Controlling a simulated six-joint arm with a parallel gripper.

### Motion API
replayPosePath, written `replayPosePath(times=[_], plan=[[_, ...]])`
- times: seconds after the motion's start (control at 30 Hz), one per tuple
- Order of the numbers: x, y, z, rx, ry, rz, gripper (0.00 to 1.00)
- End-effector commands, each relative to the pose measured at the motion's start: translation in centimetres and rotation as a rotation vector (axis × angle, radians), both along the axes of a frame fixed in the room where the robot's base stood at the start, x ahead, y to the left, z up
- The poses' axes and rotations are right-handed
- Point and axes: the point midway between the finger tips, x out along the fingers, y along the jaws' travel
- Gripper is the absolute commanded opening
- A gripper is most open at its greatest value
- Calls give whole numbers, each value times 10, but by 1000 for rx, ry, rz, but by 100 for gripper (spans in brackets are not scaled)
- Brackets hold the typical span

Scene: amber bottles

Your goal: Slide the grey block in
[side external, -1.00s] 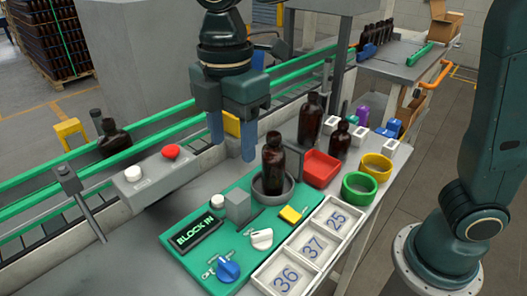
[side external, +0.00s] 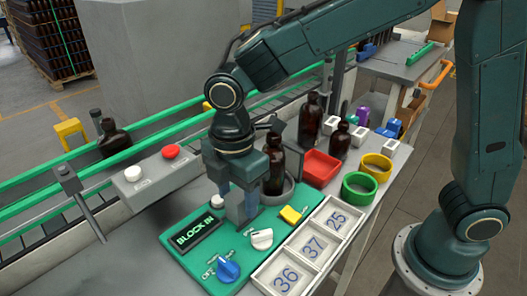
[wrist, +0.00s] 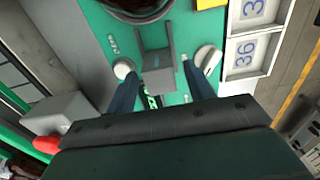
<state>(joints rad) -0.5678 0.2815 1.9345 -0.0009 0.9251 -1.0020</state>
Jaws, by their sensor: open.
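The grey block (side external: 236,209) stands on the green panel (side external: 206,273), beside the dark display reading "BLOCK IN" (side external: 197,234). My gripper (side external: 238,203) is open and low over the panel, with its blue fingers on either side of the block. In the wrist view the block (wrist: 157,67) shows between the spread fingertips (wrist: 160,72), with a gap to each finger.
On the panel are a white button (side external: 216,202), a white knob (side external: 261,238), a blue knob (side external: 228,268) and a yellow switch (side external: 291,215). A numbered white tray (side external: 310,246), a red bin (side external: 321,168) and a green ring (side external: 359,186) lie to the right.

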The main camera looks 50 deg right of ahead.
Motion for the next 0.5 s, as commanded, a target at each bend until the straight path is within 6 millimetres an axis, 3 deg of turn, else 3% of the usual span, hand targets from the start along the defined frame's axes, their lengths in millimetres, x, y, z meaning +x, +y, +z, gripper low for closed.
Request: replayPosePath(times=[0.43,0.5], plan=[[0,0,-9,0,-1,0,53],[0,0,-9,0,0,0,43]])
